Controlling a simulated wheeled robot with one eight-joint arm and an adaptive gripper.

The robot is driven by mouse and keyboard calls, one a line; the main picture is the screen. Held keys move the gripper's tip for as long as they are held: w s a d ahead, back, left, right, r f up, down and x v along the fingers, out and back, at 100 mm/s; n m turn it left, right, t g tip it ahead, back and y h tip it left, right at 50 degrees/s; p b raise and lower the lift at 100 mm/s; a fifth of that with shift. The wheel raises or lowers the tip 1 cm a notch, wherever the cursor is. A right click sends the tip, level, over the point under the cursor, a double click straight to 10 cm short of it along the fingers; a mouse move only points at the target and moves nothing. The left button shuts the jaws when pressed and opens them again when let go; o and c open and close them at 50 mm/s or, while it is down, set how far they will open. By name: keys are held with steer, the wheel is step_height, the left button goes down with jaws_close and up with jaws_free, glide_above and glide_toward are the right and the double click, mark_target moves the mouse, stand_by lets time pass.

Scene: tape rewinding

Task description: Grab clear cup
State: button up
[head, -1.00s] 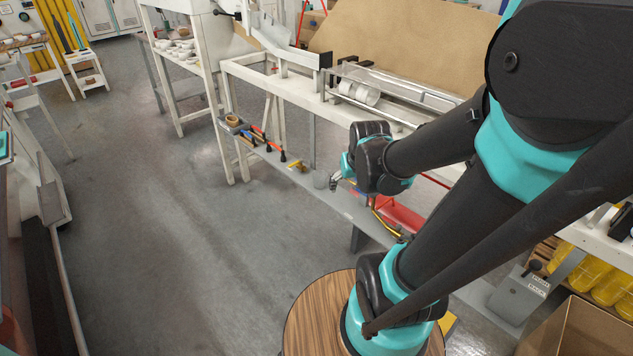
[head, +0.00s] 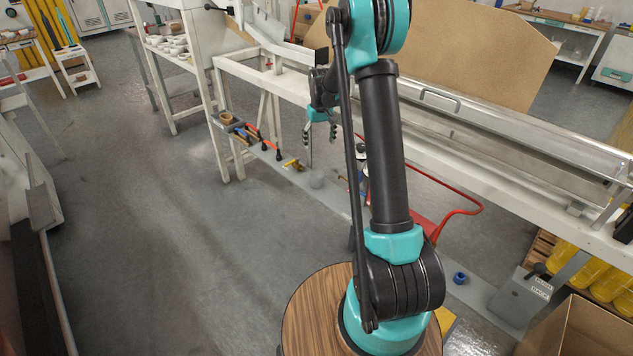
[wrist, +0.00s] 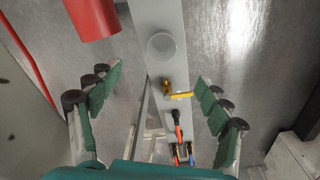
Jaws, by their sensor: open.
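The clear cup (head: 316,180) stands on the narrow grey lower shelf, beside a yellow tool, in the head view. In the wrist view the clear cup (wrist: 162,46) shows its round rim from above, ahead of the fingers and roughly between their lines. My gripper (head: 319,133) is open and empty, above the shelf and apart from the cup. In the wrist view its green-padded fingers (wrist: 155,88) are spread wide to both sides, with nothing between the pads.
On the shelf are the yellow tool (head: 292,163), red-handled tools (head: 266,146) and a small tray (head: 226,118). A red cylinder (wrist: 92,16) lies near the cup. The white bench (head: 290,89) runs above the shelf. The floor to the left is clear.

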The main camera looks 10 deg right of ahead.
steer(key=shift+g, duration=0.3)
steer(key=f, duration=0.5)
steer(key=w+f, duration=0.1)
steer(key=f, duration=0.4)
steer(key=w+f, duration=0.1)
steer(key=f, duration=0.3)
steer(key=shift+a+f, duration=0.25)
steer(key=shift+f, duration=0.15)
steer(key=shift+s+a+f, duration=0.1)
steer(key=shift+f, duration=1.25)
steer(key=shift+s+a+f, duration=0.1)
steer(key=shift+f, duration=1.2)
steer(key=c, duration=1.2)
steer(key=shift+o, duration=0.2)
